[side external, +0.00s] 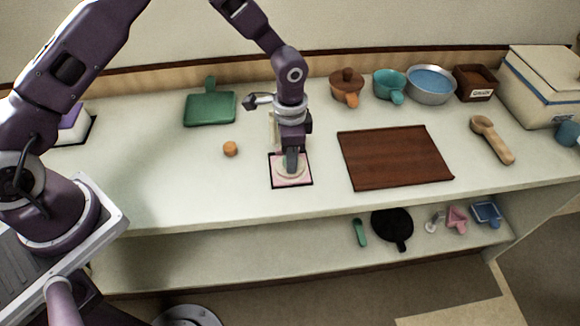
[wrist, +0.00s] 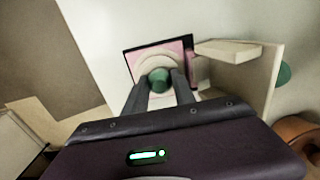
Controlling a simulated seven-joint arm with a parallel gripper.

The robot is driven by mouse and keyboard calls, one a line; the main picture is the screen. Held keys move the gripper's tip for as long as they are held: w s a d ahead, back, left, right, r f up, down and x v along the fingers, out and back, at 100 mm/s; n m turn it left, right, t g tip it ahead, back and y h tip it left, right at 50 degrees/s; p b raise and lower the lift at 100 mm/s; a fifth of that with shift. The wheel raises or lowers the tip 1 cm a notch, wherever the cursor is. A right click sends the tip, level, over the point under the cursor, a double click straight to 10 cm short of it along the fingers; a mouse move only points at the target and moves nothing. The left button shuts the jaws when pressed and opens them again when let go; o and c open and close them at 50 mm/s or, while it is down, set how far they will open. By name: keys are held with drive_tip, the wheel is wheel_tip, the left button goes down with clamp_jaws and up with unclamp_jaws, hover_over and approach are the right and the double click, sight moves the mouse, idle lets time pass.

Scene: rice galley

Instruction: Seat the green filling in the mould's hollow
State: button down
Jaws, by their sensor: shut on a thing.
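The green filling (wrist: 159,80) is a small rounded piece between my fingertips in the wrist view. My gripper (wrist: 160,92) is shut on it. It appears over the middle of the cream, round mould (wrist: 150,54); I cannot tell whether it touches the hollow or hangs just above it. In the side view my gripper (side external: 291,166) points straight down over the mould (side external: 282,176), which sits on a pink, dark-edged square (side external: 303,182). There the fingers hide the filling and the hollow.
A pale upright piece (wrist: 248,78) with a flat top stands close beside the mould. An orange ball (side external: 230,149) lies to the left. A brown board (side external: 395,157) lies to the right, a green pan (side external: 210,108) behind left. Pots and bowls line the back. The front counter is clear.

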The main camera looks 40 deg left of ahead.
drive_tip(key=shift+f, duration=0.2)
drive_tip(key=shift+r, duration=0.5)
drive_tip(key=shift+s, duration=0.1)
idle(0.4)
drive_tip(key=shift+f, duration=0.5)
idle(0.9)
drive_tip(key=c, duration=0.9)
unclamp_jaws()
drive_tip(key=shift+c, duration=0.2)
drive_tip(key=shift+a, duration=0.15)
